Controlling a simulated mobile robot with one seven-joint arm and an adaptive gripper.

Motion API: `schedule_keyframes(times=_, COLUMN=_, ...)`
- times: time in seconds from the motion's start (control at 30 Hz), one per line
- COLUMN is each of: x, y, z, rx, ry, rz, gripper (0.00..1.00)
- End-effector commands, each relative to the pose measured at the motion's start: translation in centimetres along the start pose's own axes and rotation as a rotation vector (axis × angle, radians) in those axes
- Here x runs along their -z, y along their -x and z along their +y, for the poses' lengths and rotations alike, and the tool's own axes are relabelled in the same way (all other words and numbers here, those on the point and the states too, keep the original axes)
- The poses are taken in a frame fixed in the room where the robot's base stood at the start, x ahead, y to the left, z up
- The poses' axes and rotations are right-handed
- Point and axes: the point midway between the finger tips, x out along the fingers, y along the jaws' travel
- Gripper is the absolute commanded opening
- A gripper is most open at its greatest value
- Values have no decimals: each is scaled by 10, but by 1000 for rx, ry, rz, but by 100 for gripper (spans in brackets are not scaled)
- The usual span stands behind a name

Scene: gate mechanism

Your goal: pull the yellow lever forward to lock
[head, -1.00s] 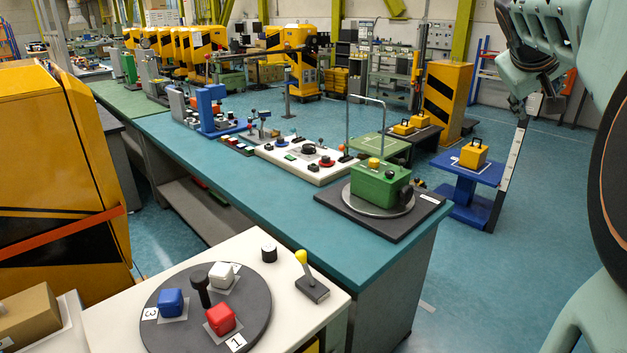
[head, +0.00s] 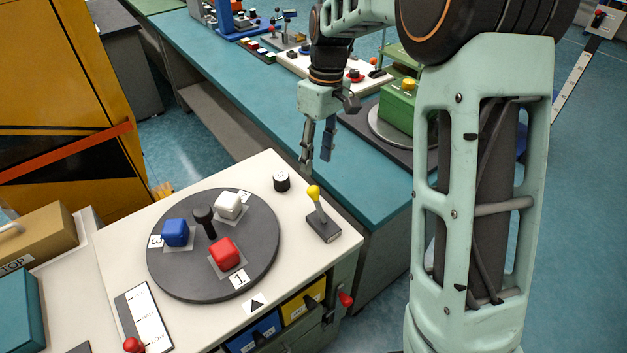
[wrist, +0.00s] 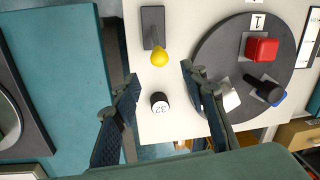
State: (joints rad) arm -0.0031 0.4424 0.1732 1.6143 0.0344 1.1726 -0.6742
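The yellow lever (head: 314,192) stands on a small dark base plate (head: 323,231) at the right corner of the white panel. Its stalk leans away from the panel's front edge. In the wrist view its yellow knob (wrist: 159,57) shows beyond the fingertips, between their lines. My gripper (head: 316,162) is open and empty, pointing down above and behind the lever, apart from it. Both spread fingers also show in the wrist view, with the gap between them (wrist: 160,80) clear of any held thing.
A dark round turntable (head: 190,277) with red, blue and white blocks and a black peg is left of the lever. A teal bench (head: 230,115) runs behind.

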Motion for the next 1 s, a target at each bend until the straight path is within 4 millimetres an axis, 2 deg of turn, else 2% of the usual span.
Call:
schedule_keyframes(times=0.3, x=-1, y=-60, z=0, rx=1, ry=-1, rz=-4, gripper=40)
schedule_keyframes(times=0.5, x=0, y=-84, z=1, rx=-2, ry=-2, rz=-1, gripper=40)
schedule_keyframes(times=0.87, x=0, y=-91, z=1, rx=-3, ry=-2, rz=0, gripper=40)
schedule_keyframes(times=1.0, x=0, y=-91, z=1, rx=-4, ry=-2, rz=0, gripper=28)
